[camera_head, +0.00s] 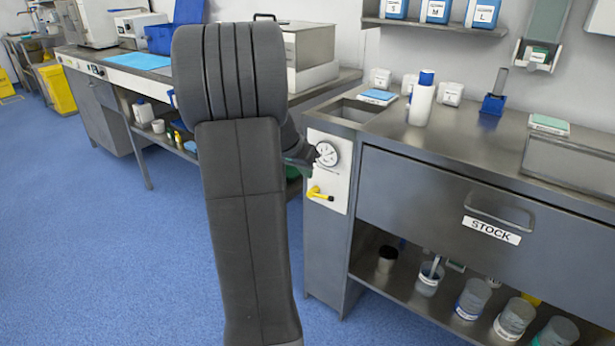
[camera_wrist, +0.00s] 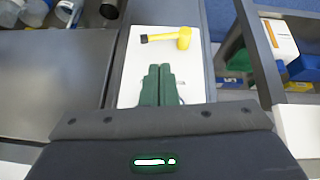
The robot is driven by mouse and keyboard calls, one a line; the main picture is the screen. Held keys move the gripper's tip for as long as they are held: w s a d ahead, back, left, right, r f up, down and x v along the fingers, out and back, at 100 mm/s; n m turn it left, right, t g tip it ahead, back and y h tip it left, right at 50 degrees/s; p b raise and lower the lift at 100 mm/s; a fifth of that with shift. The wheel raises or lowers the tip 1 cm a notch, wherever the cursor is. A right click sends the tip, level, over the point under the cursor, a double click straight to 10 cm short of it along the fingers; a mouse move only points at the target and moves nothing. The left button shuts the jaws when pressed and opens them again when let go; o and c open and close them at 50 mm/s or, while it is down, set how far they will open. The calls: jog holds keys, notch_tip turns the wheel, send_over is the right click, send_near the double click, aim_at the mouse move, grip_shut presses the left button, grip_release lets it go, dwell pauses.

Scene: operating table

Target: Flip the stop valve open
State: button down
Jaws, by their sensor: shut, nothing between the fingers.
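The stop valve is a yellow lever with a dark tip on a white panel, on the end of the steel cabinet. In the head view the yellow valve (camera_head: 320,193) sits below a round white gauge (camera_head: 327,154). In the wrist view the valve (camera_wrist: 172,38) lies just beyond my fingertips, its handle pointing left with the dark tip at the far left. My gripper (camera_wrist: 160,68) is shut and empty, its green fingers over the white panel (camera_wrist: 130,75), apart from the valve in the picture. In the head view my arm hides most of the gripper.
The steel counter (camera_head: 415,140) with a STOCK drawer (camera_head: 470,208) stands right of the panel. Jars (camera_head: 472,298) stand on its lower shelf. A second bench (camera_head: 120,78) stands behind my arm at left. Blue floor (camera_head: 90,250) is free at left.

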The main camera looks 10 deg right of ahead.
aim_at(324, 197)
jog(key=b+x, duration=0.2)
jog(key=x, duration=0.9)
jog(key=shift+d, duration=0.35)
jog(key=shift+s+f, duration=0.15)
jog(key=f+b, duration=0.1)
jog(key=f+t+b, duration=0.1)
jog(key=b, duration=0.1)
jog(key=shift+s+d+y, duration=0.15)
jog(key=shift+d+y, duration=0.2)
jog(key=shift+y, duration=0.05)
jog(key=shift+b, duration=0.4)
jog(key=shift+s+d, duration=0.1)
jog(key=shift+s, duration=0.05)
jog(key=shift+r, duration=0.15)
